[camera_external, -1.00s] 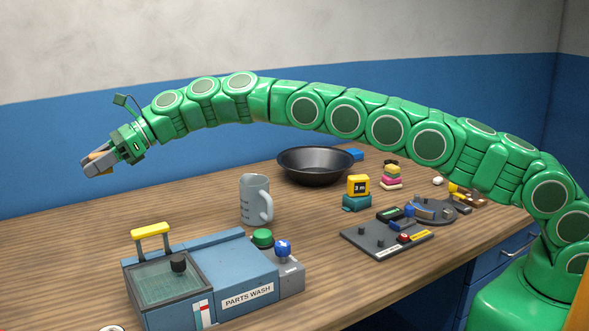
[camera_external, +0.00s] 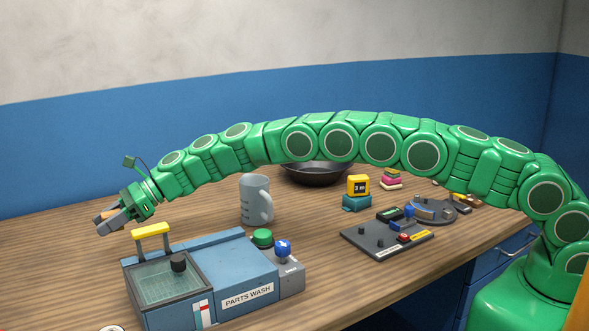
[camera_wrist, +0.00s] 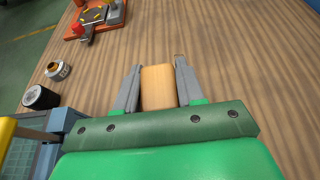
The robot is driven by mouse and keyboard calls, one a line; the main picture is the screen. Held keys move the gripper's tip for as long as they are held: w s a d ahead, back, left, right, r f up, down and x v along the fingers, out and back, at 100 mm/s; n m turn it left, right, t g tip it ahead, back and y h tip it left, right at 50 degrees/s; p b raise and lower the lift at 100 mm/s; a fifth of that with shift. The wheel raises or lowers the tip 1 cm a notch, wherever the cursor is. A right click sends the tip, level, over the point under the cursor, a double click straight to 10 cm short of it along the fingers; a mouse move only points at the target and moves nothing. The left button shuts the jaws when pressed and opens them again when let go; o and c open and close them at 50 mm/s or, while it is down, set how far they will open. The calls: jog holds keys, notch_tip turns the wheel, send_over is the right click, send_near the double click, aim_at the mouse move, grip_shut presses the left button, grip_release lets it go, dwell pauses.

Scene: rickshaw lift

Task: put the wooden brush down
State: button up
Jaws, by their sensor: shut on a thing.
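The wooden brush shows in the wrist view as a light tan wooden block (camera_wrist: 158,87) between the two grey fingers of my gripper (camera_wrist: 157,82). My gripper is shut on it. In the external view my gripper (camera_external: 108,220) is at the far left, above the table and just behind the yellow handle of the parts washer. A small orange-brown part of the brush (camera_external: 104,216) shows between the fingers there. The rest of the brush, including any bristles, is hidden. Bare wood tabletop (camera_wrist: 220,60) lies beneath and ahead of the gripper.
The blue parts washer (camera_external: 225,270) with its yellow handle (camera_external: 151,230) stands close to the gripper. A grey mug (camera_external: 255,200) and a black bowl (camera_external: 317,174) stand further right. The wrist view shows a black roll (camera_wrist: 40,98), a small tin (camera_wrist: 58,70) and an orange tray (camera_wrist: 92,32).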

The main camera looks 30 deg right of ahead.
aim_at(117, 265)
jog(key=shift+f, duration=4.6)
jog(key=o, duration=1.1)
jog(key=shift+f, duration=0.1)
jog(key=shift+c, duration=0.2)
